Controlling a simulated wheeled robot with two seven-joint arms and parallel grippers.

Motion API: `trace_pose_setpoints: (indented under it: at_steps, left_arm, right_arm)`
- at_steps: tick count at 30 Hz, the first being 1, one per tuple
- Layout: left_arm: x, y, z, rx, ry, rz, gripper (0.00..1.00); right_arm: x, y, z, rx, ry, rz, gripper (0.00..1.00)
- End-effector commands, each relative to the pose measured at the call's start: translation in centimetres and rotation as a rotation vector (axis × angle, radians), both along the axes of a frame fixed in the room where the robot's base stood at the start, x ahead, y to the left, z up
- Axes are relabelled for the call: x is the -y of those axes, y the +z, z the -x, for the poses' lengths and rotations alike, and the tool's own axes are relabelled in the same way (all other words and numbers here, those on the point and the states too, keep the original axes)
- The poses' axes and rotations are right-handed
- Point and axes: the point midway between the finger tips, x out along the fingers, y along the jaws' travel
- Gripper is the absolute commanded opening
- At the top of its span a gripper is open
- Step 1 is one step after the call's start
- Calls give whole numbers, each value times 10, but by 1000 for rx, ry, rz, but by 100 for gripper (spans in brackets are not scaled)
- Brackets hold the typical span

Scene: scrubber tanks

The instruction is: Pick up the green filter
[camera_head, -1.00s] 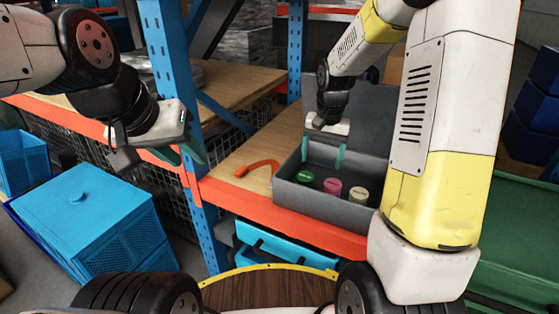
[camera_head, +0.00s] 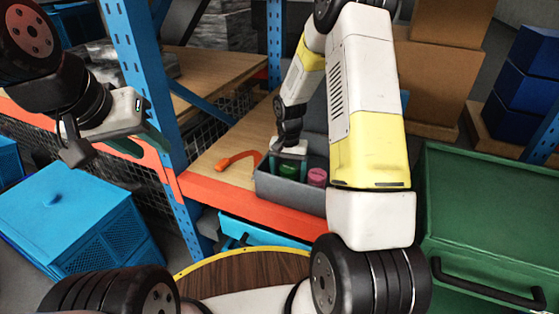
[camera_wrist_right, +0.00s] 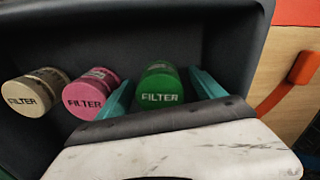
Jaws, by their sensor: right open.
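The green filter (camera_head: 288,170) stands in a grey open box, and its labelled top shows in the right wrist view (camera_wrist_right: 160,88). My right gripper (camera_wrist_right: 163,90) is open, with one teal finger on each side of the green filter. I cannot tell whether the fingers touch it. In the head view the right gripper (camera_head: 289,160) is low in the box. My left gripper (camera_head: 140,144) hangs at the left, away from the box, and its jaw opening is unclear.
A pink filter (camera_wrist_right: 88,95) stands beside the green one, and a beige filter (camera_wrist_right: 33,93) beyond it. The grey box (camera_head: 290,194) sits on an orange-edged shelf (camera_head: 235,197). An orange hook-shaped thing (camera_head: 235,159) lies left of the box. A green cabinet (camera_head: 485,215) stands at right.

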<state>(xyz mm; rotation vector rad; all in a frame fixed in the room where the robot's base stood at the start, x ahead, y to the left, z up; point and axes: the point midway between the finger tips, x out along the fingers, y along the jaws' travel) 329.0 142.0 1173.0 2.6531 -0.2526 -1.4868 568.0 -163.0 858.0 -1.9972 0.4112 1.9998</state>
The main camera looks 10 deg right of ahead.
Motion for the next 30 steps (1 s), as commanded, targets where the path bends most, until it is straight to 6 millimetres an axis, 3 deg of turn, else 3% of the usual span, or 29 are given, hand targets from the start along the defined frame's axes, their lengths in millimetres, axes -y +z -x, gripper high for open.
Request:
trace_pose_setpoints:
  at_steps: [7,17,25,30]
  left_arm:
    - [0,0,0,0,0,0,36]
    - [0,0,0,0,0,0,36]
    - [0,0,0,0,0,0,36]
    - [0,0,0,0,0,0,36]
  right_arm:
    - [0,-2,0,1,0,-1,78]
    - [0,-1,0,1,0,0,13]
    - [0,2,-1,2,0,0,13]
    - [0,26,-1,5,1,0,13]
